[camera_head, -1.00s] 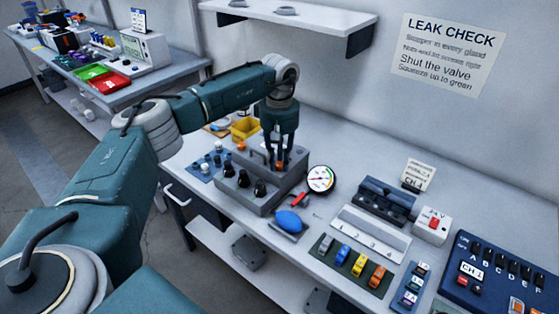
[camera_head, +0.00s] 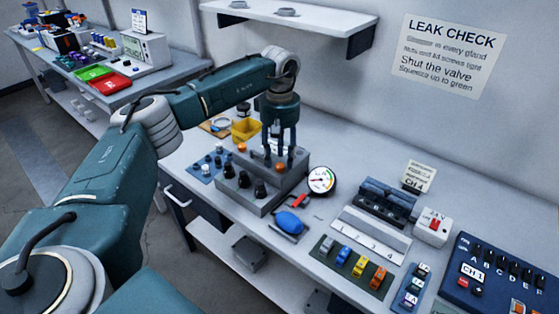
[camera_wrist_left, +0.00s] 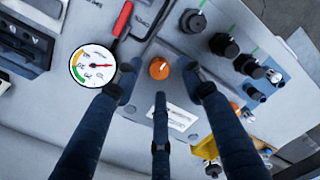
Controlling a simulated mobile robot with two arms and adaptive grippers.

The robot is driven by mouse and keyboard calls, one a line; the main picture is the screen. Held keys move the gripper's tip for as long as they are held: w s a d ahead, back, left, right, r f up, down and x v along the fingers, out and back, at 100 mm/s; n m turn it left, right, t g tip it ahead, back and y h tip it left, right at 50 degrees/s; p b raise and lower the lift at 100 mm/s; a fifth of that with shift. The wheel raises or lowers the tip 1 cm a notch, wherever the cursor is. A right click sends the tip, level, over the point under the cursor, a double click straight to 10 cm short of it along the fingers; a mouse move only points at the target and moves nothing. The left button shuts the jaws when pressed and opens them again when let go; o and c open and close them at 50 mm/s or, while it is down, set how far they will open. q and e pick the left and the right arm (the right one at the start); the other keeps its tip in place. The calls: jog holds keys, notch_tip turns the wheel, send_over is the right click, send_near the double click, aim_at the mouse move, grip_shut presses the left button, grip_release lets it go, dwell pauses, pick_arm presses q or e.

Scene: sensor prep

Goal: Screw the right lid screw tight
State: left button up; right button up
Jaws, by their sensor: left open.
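The right lid screw (camera_head: 280,168), an orange knob, sits on the lid of the grey box (camera_head: 262,205) on the bench. In the left wrist view the orange screw (camera_wrist_left: 159,68) shows a pale mark on its top. My left gripper (camera_head: 279,152) points down just above it, its fingers spread open around it with gaps and nothing held. In the wrist view the fingers (camera_wrist_left: 160,85) stand apart from the screw. A second orange screw (camera_head: 241,147) shows on the lid's left side. My right gripper is not in view.
Several black glands (camera_head: 243,179) line the box front. A round gauge (camera_head: 320,179) and a red valve handle (camera_head: 301,200) stand right of it, with a blue bulb (camera_head: 289,221) in front. A yellow bin (camera_head: 245,129) is behind left.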

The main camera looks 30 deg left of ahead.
aim_at(279, 165)
pick_arm(q)
notch_tip(279, 165, up, 10)
dwell(0.3)
dwell(0.5)
